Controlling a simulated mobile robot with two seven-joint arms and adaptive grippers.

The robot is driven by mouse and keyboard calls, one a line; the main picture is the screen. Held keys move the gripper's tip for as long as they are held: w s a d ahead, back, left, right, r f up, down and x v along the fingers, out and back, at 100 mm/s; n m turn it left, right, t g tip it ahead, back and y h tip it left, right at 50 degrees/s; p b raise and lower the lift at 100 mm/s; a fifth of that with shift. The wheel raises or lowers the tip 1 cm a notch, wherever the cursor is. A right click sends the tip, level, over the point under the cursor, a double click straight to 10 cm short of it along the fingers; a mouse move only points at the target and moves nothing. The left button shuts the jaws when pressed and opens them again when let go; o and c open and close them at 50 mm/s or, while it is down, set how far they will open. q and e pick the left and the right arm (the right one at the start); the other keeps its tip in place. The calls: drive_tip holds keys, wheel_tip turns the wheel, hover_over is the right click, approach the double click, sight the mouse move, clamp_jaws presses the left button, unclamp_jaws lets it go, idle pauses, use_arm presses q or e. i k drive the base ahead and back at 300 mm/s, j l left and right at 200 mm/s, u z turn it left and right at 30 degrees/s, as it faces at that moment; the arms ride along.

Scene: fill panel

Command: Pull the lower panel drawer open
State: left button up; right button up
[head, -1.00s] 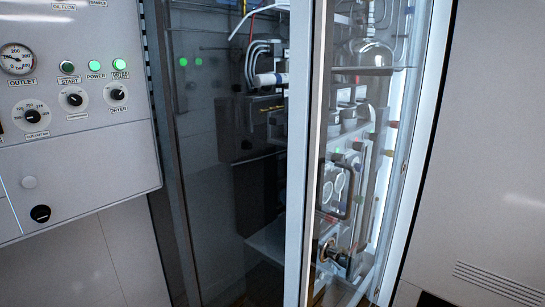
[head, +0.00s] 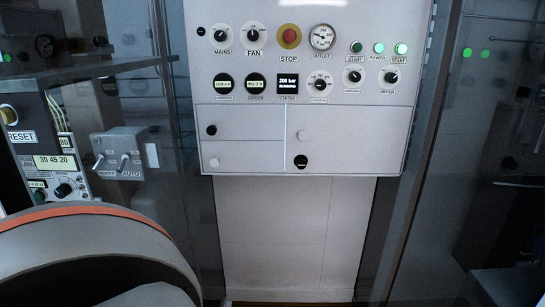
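The control panel (head: 240,90) stands in the middle of the head view. Its lower part has several flush fronts divided by thin seams. At the left, an upper front (head: 250,122) with a black knob (head: 211,130) sits above a lower front (head: 250,157) with a pale knob (head: 214,162). The larger front to the right (head: 350,140) has a pale knob (head: 302,135) and a black round fitting (head: 301,161). All these fronts look shut; which one is the lower drawer is not labelled. Neither gripper is in view.
Dials, lamps and a red stop button (head: 289,37) fill the panel's upper part. Plain white wall (head: 290,230) lies below it. Glass-fronted cabinets flank it, the right one (head: 490,190) dark. A switch box (head: 120,155) is at the left. A grey rounded shape with an orange band fills the lower left.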

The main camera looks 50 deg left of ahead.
sight(217, 156)
drive_tip(key=k+u, duration=0.1)
drive_tip(key=k, duration=0.5)
drive_tip(key=u, duration=1.4)
drive_tip(key=i+l+u, duration=0.1)
drive_tip(key=l, duration=0.15)
drive_tip(key=z, duration=0.35)
drive_tip(key=i+l, duration=0.6)
drive_tip(key=i, duration=0.15)
